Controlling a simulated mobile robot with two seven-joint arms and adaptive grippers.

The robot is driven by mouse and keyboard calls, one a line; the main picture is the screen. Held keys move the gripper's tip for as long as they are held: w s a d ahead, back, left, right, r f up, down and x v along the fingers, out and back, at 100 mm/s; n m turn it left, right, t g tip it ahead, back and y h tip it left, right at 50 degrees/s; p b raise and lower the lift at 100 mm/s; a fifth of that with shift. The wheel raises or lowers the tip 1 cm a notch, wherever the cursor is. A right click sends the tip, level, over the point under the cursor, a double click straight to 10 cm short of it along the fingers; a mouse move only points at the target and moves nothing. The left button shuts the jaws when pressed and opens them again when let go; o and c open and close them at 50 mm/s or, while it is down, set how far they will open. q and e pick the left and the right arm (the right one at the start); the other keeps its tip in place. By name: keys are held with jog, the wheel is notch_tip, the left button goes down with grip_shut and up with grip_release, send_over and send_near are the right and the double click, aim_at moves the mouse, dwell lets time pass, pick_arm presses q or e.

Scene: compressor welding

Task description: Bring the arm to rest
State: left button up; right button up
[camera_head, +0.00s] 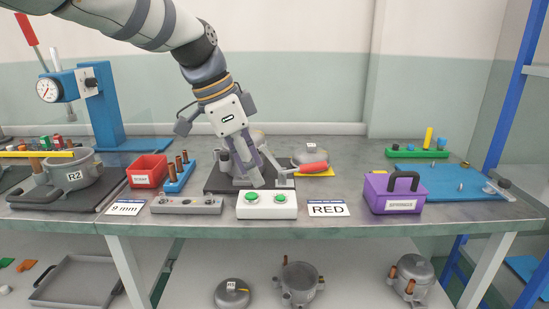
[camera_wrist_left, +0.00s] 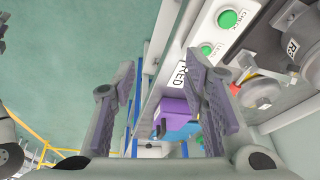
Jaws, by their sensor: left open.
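My left arm (camera_head: 205,60) comes in from the upper left in the head view. Its gripper (camera_head: 251,172) points down above the bench, behind the white box with two green buttons (camera_head: 267,205). In the left wrist view the fingers of my left gripper (camera_wrist_left: 165,95) are spread apart with nothing between them. The button box (camera_wrist_left: 215,32) lies beyond the fingers there, toward the upper right. My right gripper is in neither view.
The grey bench (camera_head: 350,222) holds a RED card (camera_head: 328,209), a purple box (camera_head: 394,194), a red bin (camera_head: 147,171), a blue press (camera_head: 98,110) and a pot marked R2 (camera_head: 73,176). Air above the bench's right side is clear.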

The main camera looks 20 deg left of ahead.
pick_arm(q)
jog(key=s+a+f+n+g+y, duration=0.15)
jog(key=s+f, duration=0.35)
jog(key=f, duration=0.6)
jog(key=s+f+n, duration=0.3)
jog(key=s+f, duration=0.2)
jog(key=f, duration=0.6)
jog(key=s+f+n+g+y, duration=0.1)
jog(key=s+f+n, duration=0.3)
jog(key=f, duration=0.7)
jog(key=s+a+f+n+g, duration=0.1)
jog(key=s+f, duration=0.2)
jog(key=s, duration=1)
jog(key=s+a+f+n, duration=0.1)
jog(key=s+f+n, duration=0.1)
jog(key=s, duration=1.1)
jog(key=shift+a+f+g+y, duration=0.2)
jog(key=shift+f+g+y, duration=0.15)
jog(key=shift+f, duration=0.4)
jog(key=shift+n, duration=0.25)
